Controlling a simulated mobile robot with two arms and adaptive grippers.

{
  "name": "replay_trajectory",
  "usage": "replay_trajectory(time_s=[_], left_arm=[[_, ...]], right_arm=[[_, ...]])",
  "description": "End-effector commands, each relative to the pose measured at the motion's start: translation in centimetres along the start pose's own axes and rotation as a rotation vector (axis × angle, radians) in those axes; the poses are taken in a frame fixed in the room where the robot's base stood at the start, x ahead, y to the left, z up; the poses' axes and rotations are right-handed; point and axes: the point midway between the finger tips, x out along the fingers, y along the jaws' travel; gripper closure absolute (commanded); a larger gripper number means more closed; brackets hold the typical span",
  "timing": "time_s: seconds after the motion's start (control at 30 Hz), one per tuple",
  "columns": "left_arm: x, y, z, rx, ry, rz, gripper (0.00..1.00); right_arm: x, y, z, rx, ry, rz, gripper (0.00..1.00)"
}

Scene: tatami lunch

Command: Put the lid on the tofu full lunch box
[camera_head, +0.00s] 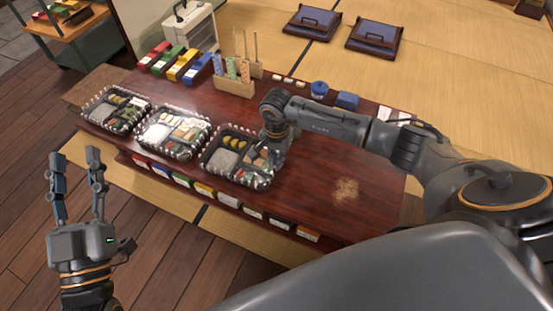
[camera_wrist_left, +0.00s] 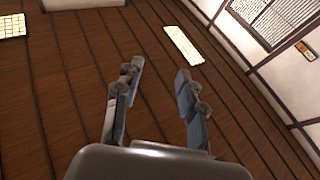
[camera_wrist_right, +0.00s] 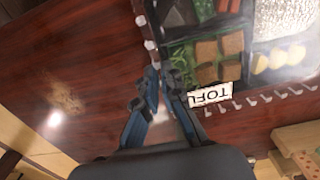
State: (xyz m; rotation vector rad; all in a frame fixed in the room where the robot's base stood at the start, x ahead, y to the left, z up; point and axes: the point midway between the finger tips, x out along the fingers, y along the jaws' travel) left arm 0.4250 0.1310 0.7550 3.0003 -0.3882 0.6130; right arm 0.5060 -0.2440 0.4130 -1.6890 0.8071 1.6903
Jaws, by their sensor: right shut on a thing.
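The tofu lunch box (camera_head: 223,159) is the rightmost of three on the red-brown table. It holds rice, yellow slices, brown tofu cubes and greens; its TOFU label (camera_wrist_right: 211,94) shows in the right wrist view. A clear lid with a crimped, shiny rim (camera_wrist_right: 252,100) shows over this box; I cannot tell whether it is fully seated. My right gripper (camera_wrist_right: 160,85) is shut at the lid's corner by the label, and in the head view (camera_head: 272,140) it is at the box's right side. My left gripper (camera_head: 77,165) is open and empty, in front of the table.
Two other lunch boxes, one in the middle (camera_head: 172,133) and one at the left (camera_head: 114,109), stand alongside. Behind are coloured boxes (camera_head: 174,60) and a wooden holder (camera_head: 234,85). Several coloured tags line the table's front edge. The table's right part (camera_head: 330,165) is mostly clear.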

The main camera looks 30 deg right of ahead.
Motion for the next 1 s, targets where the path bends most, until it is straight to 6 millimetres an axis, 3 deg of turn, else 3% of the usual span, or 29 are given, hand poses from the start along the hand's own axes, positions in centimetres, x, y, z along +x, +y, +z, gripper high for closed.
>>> replay_trajectory(time_s=[1.0], left_arm=[[0.0, 0.1, -1.3, -0.002, 0.075, 0.003, 0.60]], right_arm=[[0.3, 0.0, 0.0, 0.000, 0.000, 0.000, 1.00]])
